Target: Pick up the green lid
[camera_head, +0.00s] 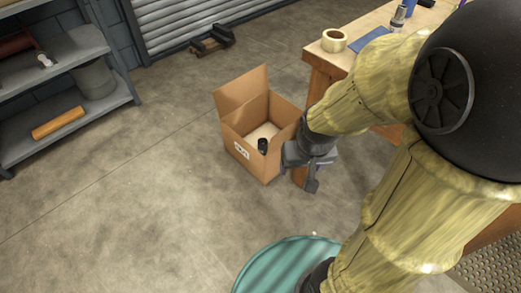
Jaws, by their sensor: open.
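I cannot make out a green lid for certain in the head view. A teal round surface with darker stripes (283,265) shows at the bottom edge, partly cut off and partly behind my arm; I cannot tell whether it is part of my own body. My gripper (309,180) is open and points down, with nothing seen between its fingers. In the picture it is just right of an open cardboard box (238,146), in front of the workbench leg. A small black object (263,145) shows at the box's opening.
A wooden workbench (378,20) stands at the upper right with a tape roll (334,40), a blue flat item (369,39) and a grey cylindrical item (398,17). My arm hides much of it. A metal shelf (70,47) stands at left. The floor between is clear.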

